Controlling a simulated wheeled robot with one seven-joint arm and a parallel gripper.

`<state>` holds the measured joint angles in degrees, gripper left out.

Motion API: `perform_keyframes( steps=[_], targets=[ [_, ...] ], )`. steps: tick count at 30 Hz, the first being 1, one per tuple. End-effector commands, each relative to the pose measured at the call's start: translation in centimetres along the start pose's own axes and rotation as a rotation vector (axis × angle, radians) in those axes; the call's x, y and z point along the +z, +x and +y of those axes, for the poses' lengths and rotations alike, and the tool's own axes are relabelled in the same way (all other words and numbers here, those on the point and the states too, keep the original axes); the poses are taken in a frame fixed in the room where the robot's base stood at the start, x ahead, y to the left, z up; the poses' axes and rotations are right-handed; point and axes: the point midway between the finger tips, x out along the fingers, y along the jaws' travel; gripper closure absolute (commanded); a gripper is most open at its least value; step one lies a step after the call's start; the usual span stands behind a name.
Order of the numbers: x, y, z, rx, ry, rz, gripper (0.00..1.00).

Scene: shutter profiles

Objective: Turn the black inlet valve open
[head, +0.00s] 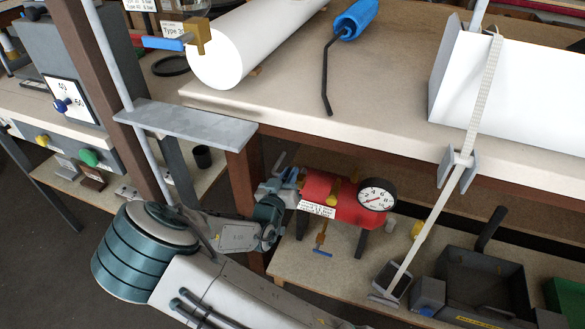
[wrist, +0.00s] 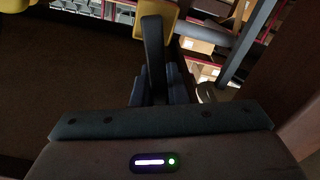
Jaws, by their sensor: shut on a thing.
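The red tank (head: 345,212) with a white-faced round gauge (head: 377,195) sits on the lower shelf in the head view. My gripper (head: 290,183) is at the tank's left end and hides most of what is there. In the wrist view a black lever (wrist: 153,45), which looks like the black inlet valve's handle, stands upright in front of a yellow part (wrist: 160,10). My gripper (wrist: 163,85) is shut on this lever there. The exact contact is dark. A brass valve with a blue handle (head: 322,252) hangs below the tank.
The workbench top (head: 400,100) overhangs the tank, and a brown post (head: 246,190) stands close left of my gripper. A dark tray (head: 485,285) and a strap (head: 425,225) are to the right. A white cylinder (head: 260,40) lies on the bench.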

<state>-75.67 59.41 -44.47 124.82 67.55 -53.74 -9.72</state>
Motion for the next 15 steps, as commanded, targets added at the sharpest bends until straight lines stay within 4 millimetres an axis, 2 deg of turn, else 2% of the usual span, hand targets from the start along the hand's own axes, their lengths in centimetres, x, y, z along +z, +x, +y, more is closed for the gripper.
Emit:
perform_keyframes(
  steps=[1, 15],
  targets=[
    [-0.5, 0.0, -0.1, -0.002, -0.047, -0.001, 1.00],
    [0.4, 0.0, -2.5, -0.002, -0.492, 0.000, 1.00]
  ],
)
